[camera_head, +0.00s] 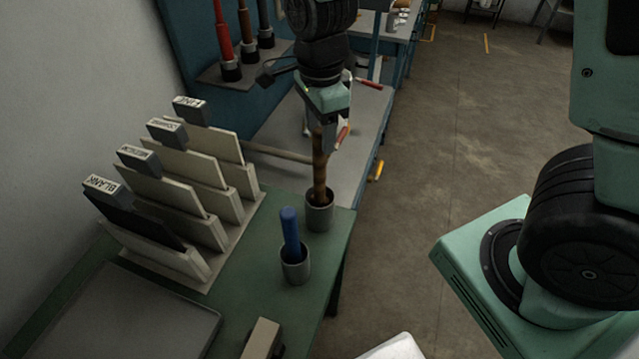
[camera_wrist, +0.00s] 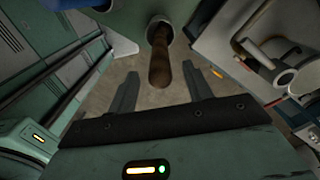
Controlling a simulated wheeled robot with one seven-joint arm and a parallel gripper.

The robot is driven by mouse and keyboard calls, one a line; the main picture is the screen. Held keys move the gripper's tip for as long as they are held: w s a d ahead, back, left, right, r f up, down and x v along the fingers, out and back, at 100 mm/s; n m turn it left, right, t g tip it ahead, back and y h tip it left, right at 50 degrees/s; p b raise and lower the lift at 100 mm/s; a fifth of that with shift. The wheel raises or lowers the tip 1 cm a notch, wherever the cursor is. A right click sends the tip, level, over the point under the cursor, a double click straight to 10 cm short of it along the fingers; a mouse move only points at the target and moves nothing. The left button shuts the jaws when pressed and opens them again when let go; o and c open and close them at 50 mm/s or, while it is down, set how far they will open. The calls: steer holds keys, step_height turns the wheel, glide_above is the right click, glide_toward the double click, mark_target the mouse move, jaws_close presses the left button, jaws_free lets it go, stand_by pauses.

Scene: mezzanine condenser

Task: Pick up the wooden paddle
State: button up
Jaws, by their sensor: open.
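The wooden paddle (camera_head: 319,172) stands nearly upright in a grey cup (camera_head: 319,213) near the right edge of the green table. Its brown handle also shows in the wrist view (camera_wrist: 160,62), pointing toward my gripper. My gripper (camera_head: 328,138) is over the top of the handle. In the wrist view my open gripper (camera_wrist: 163,84) has one finger on each side of the handle's end, with gaps on both sides. The paddle's lower part is hidden in the cup.
A blue handle (camera_head: 290,234) stands in a second grey cup (camera_head: 295,266), close in front. A rack of labelled boards (camera_head: 207,225) stands to the left. A grey tray (camera_head: 140,315) lies at the near left. The floor to the right of the table is open.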

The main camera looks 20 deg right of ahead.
steer(key=shift+f, duration=1.45)
steer(key=c, duration=1.1)
steer(key=shift+r, duration=0.1)
